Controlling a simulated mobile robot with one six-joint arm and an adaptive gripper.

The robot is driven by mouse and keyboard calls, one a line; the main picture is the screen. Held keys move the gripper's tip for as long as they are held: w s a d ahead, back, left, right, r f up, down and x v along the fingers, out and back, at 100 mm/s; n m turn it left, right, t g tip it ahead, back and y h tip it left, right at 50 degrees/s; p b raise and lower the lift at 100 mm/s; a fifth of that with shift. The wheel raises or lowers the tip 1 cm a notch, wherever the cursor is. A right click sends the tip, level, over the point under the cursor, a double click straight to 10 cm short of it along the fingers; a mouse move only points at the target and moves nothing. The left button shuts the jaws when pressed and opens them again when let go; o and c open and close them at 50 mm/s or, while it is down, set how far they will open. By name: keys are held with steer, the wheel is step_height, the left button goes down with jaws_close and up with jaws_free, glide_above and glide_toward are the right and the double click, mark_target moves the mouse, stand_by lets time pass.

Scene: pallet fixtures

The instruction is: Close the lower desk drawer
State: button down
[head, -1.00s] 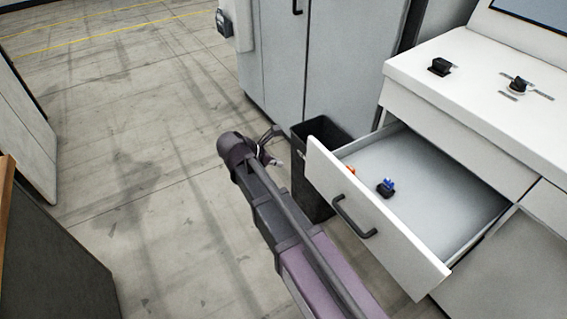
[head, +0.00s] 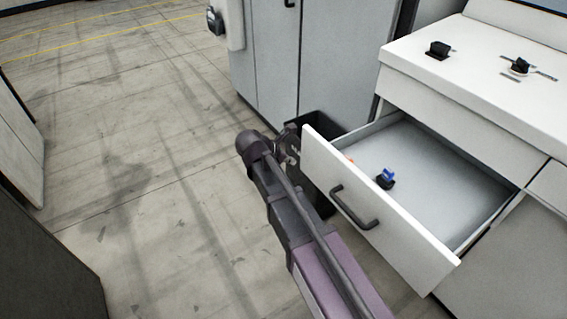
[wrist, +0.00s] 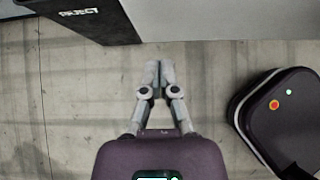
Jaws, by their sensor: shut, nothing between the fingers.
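The white desk drawer (head: 385,215) is pulled well out of the desk in the head view. It has a dark bar handle (head: 352,208) on its front. A small black-and-blue part (head: 386,179) lies inside, and an orange bit shows behind the front panel. My gripper (head: 290,150) is just left of the far end of the drawer front, partly hidden by my arm; I cannot tell whether it touches. In the wrist view my gripper (wrist: 153,75) is shut with its fingertips together and nothing between them, over the floor.
A dark bin stands behind the drawer's far end (head: 318,124); its "REJECT" label shows in the wrist view (wrist: 78,13). A grey cabinet (head: 270,60) stands beyond it. The desk top (head: 480,70) carries small black parts. Open floor (head: 130,150) lies to the left.

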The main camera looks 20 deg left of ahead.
mark_target(305, 157)
steer(key=shift+w+d+r, duration=0.1)
steer(key=shift+w+d, duration=0.45)
steer(key=shift+w, duration=0.2)
steer(key=shift+w+d, duration=0.55)
steer(key=shift+w, duration=0.15)
steer(key=shift+w, duration=0.1)
